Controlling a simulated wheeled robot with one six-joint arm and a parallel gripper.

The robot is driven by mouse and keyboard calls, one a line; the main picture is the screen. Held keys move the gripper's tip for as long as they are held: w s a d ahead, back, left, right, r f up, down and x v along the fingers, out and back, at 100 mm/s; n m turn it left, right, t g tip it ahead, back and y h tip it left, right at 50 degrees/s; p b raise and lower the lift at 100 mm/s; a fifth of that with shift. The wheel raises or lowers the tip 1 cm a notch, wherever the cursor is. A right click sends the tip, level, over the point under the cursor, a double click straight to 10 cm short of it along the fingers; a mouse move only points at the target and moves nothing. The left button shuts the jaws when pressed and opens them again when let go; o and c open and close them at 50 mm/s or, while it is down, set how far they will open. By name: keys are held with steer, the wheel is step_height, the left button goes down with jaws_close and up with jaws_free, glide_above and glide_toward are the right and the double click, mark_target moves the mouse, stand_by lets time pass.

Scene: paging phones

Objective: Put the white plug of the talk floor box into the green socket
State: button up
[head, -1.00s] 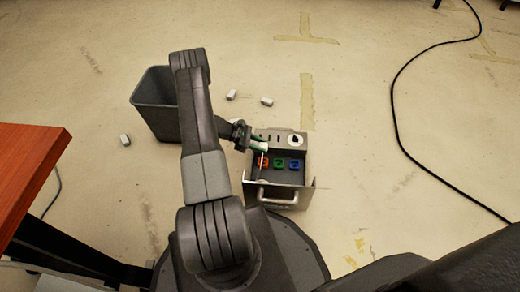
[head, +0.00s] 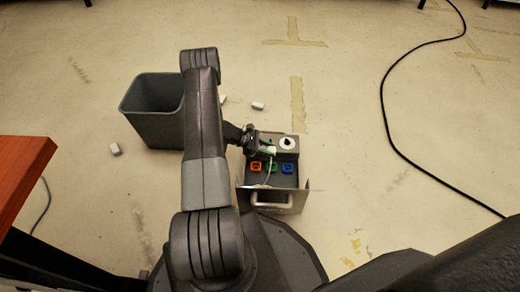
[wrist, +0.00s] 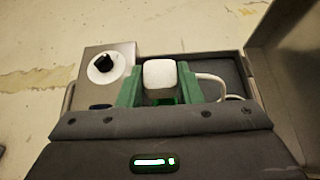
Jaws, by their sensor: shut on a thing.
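The talk floor box (head: 246,182) is an open grey metal box on the floor with a handle at its front. Inside are an orange socket (head: 256,167), the green socket (head: 271,168) and a blue socket (head: 287,168) in a row. My gripper (head: 268,148) is over the box, on the far side of the sockets in the picture. Its green fingers (wrist: 160,88) are shut on the white plug (wrist: 160,73), with a white cable (wrist: 212,80) trailing from it. The plug's underside is hidden; I cannot tell its height above the green socket.
A black-and-white dial (head: 287,143) sits on the box's raised far part. A grey bin (head: 150,128) stands left of my arm. Small white blocks (head: 115,148) (head: 258,105) lie on the floor. A brown table (head: 22,175) is at left; a black cable (head: 384,110) crosses the right floor.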

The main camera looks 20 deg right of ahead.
mark_target(268, 168)
steer(key=shift+s+d, duration=0.15)
steer(key=shift+d, duration=0.1)
steer(key=shift+f+b, duration=1.25)
steer(key=shift+f, duration=3.25)
steer(key=shift+f, duration=0.7)
steer(key=o, duration=1.1)
steer(key=shift+f, duration=0.1)
steer(key=p+v, duration=0.1)
steer(key=v, duration=0.4)
steer(key=p+v, duration=0.1)
steer(key=v, duration=0.3)
steer(key=r+p+v, duration=0.1)
steer(key=p+v, duration=0.1)
steer(key=v, duration=0.3)
steer(key=shift+d+r, duration=0.1)
steer(key=shift+r, duration=0.05)
